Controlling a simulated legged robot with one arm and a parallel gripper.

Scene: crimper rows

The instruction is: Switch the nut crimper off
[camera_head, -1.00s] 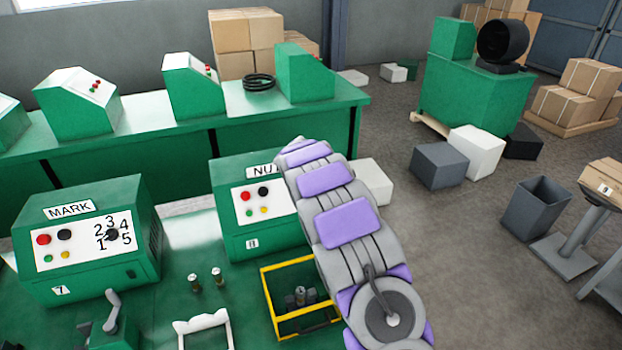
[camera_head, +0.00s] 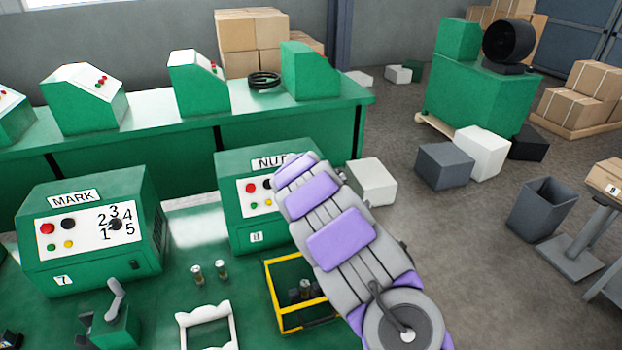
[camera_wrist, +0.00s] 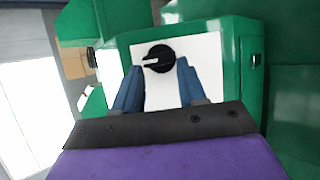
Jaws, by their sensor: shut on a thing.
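The nut crimper (camera_head: 234,166) is a green machine labelled NUT, with tag 8. Its white panel has red, black, green and yellow buttons on the left in the head view; my arm covers the panel's right part. In the wrist view, a round black knob (camera_wrist: 158,57) sits on the white panel (camera_wrist: 205,88), its white pointer mark facing left. My gripper (camera_wrist: 159,66) has its two blue fingers on either side of this knob and is shut on it. The fingertips are hidden behind my arm in the head view.
The MARK machine (camera_head: 90,232), tag 7, stands to the left. A yellow-framed bin (camera_head: 283,329) with metal parts, two small cylinders (camera_head: 209,272) and a white frame (camera_head: 208,330) are in front. A green bench (camera_head: 140,128) with more machines stands behind.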

